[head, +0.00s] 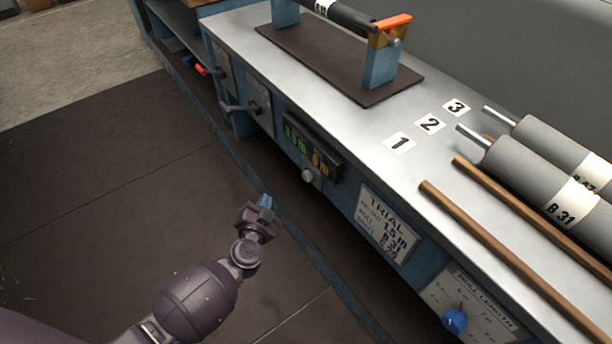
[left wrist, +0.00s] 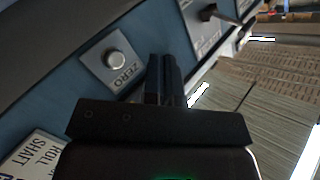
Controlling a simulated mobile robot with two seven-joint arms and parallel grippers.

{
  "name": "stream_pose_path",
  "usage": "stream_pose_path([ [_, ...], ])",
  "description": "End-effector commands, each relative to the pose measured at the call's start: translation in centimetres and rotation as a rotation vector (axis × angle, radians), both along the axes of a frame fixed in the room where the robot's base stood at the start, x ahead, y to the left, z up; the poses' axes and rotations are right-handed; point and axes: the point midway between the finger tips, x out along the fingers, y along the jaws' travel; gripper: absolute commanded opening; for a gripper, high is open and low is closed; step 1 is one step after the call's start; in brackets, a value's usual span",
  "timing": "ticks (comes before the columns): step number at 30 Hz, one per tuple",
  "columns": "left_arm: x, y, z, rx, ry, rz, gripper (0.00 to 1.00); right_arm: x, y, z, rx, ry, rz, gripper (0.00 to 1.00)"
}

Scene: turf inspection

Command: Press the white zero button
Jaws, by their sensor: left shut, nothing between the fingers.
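The white zero button (head: 308,174) is a small round knob on the blue front of the bench, just below the display. In the left wrist view the button (left wrist: 116,60) sits on a grey plate marked ZERO, left of the fingers. My left gripper (head: 265,202) is shut and empty, in front of the bench and apart from the button. Its dark fingers (left wrist: 163,62) point toward the blue panel in the left wrist view. My right gripper is in neither view.
A display (head: 313,150) with green and amber digits is above the button. Levers (head: 240,107) stick out to its left. A trial card (head: 388,223) and a blue roll-length knob (head: 454,320) are to its right. Rollers (head: 530,150) lie on the bench top. The dark floor is clear.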

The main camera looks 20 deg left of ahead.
Motion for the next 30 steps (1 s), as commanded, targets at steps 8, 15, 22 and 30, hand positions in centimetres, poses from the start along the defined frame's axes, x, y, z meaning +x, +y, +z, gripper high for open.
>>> stream_pose_path([
  [8, 0.7, -0.7, -0.3, -0.002, 0.003, 0.0, 0.0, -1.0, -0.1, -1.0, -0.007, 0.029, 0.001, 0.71],
  [15, 2.8, -2.4, -0.5, -0.003, 0.005, -0.001, 0.0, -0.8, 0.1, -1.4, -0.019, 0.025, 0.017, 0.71],
  [22, 5.0, -4.0, -0.3, -0.001, 0.003, 0.0, 0.0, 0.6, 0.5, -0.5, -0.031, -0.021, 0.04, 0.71],
  [30, 6.7, -5.2, 0.1, -0.001, -0.001, 0.0, 0.0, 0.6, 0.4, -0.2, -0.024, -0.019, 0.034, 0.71],
])
